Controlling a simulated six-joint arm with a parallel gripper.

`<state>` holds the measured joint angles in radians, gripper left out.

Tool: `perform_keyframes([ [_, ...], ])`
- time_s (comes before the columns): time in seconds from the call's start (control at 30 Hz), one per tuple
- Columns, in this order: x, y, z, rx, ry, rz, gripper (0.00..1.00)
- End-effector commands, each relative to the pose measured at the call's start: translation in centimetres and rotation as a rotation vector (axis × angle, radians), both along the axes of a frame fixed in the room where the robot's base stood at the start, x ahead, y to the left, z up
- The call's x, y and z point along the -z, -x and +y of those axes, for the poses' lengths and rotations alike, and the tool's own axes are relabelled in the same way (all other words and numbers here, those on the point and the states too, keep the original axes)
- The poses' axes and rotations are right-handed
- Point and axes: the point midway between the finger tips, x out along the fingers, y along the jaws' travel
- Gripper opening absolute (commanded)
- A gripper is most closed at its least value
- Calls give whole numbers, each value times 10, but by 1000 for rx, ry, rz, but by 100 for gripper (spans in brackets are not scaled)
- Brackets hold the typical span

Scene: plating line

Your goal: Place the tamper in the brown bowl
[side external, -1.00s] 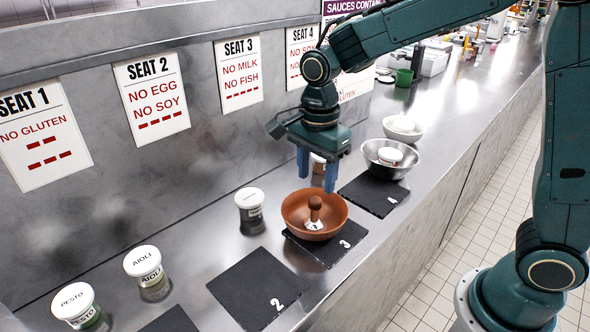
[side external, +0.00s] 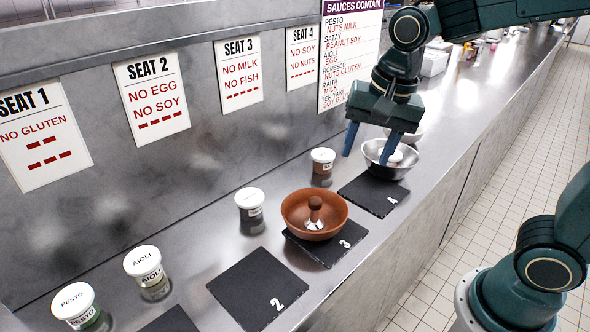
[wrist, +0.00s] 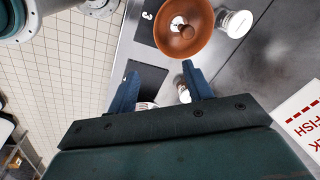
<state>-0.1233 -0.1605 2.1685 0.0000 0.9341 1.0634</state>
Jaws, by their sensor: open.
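The tamper (side external: 315,207), with a brown knob handle and a metal base, stands inside the brown bowl (side external: 291,213) on the black mat numbered 3. The tamper also shows in the wrist view (wrist: 184,30) inside the brown bowl (wrist: 204,42). My gripper (side external: 367,157) is open with nothing visible between its blue fingers. It is above the counter near the metal bowl (side external: 400,172), to the right of and apart from the brown bowl. In the wrist view the fingers (wrist: 163,100) are spread apart. A white-lidded item in the metal bowl is partly hidden by a finger.
Mats 2 (side external: 258,289), 3 (side external: 325,255) and 4 (side external: 374,196) line the counter. Jars with white lids stand behind them, including the aioli jar (side external: 147,268) and one near my gripper (side external: 322,160). Mat 2 is bare. The wall stands behind.

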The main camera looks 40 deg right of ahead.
Motion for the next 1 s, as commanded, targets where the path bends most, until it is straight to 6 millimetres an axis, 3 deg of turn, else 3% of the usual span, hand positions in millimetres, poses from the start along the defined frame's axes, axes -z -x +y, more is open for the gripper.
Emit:
perform_keyframes([
  [0.23,-18,42,-16,-282,72,-104,51],
  [0.6,-24,100,-32,-686,237,-237,51],
  [0.8,-22,119,-37,-833,315,-274,51],
  [1.0,-20,125,-38,-882,342,-284,51],
])
